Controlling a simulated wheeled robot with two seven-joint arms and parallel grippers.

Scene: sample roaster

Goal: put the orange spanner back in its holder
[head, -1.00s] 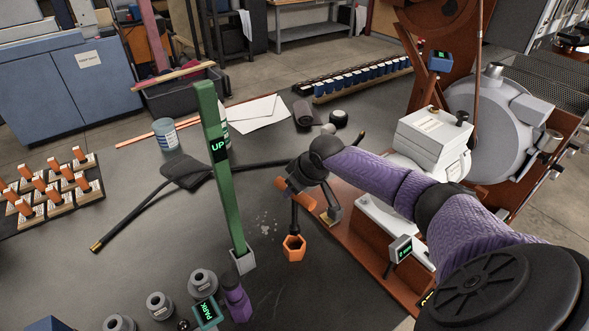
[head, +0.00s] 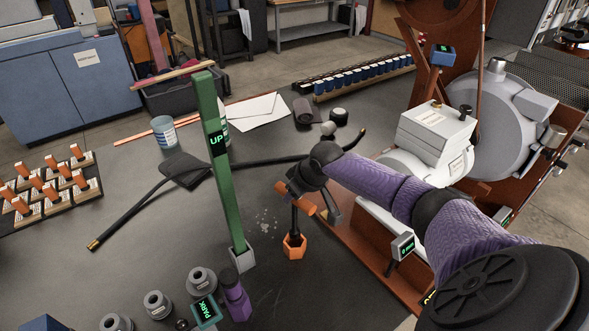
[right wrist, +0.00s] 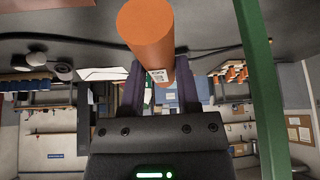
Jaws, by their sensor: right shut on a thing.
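The orange spanner (head: 306,203) has a thick orange handle and a dark shaft. My right gripper (head: 311,199) is shut on the handle, above the table right of the green post. In the right wrist view the orange handle (right wrist: 148,40), with a small printed label, sits between the two fingers. The shaft hangs down to an orange six-sided cup (head: 294,248), seemingly the holder. The shaft's lower end meets the cup's opening; I cannot tell how deep it sits. My left gripper is not in view.
A green post (head: 222,170) marked UP stands just left of the cup. Several grey round parts (head: 158,304) and a purple bottle (head: 236,300) stand in front. The brown-framed roaster (head: 432,125) is at right.

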